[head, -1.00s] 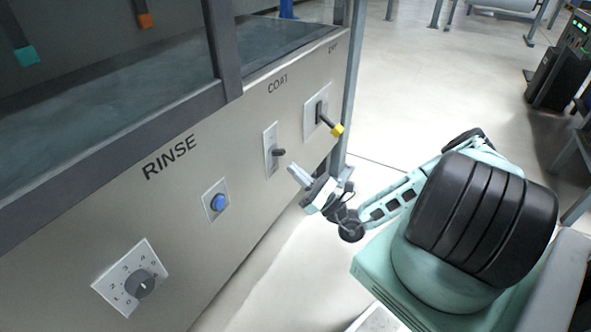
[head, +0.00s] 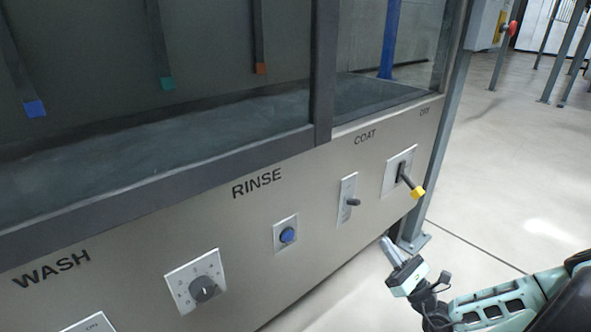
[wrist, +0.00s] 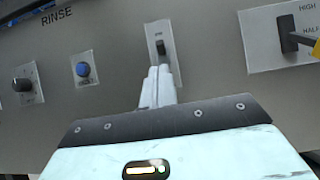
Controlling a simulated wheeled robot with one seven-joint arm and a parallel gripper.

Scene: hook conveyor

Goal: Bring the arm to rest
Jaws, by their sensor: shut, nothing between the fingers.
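My gripper (head: 391,249) is at the lower right of the head view, in front of the machine panel and below the coat toggle switch. Its two fingers are together and empty. In the wrist view the shut fingers (wrist: 159,82) point toward the panel, just below the toggle switch (wrist: 160,46). I cannot tell from this how wide the gap to the panel is, but in the head view the gripper looks apart from it. My arm stretches in from the lower right corner.
The panel carries a grey dial (head: 204,288), a blue button (head: 287,235), the coat toggle (head: 352,202) and a yellow-tipped lever (head: 417,192). A metal post (head: 440,150) stands at the panel's right end. Open floor (head: 500,190) lies right of it.

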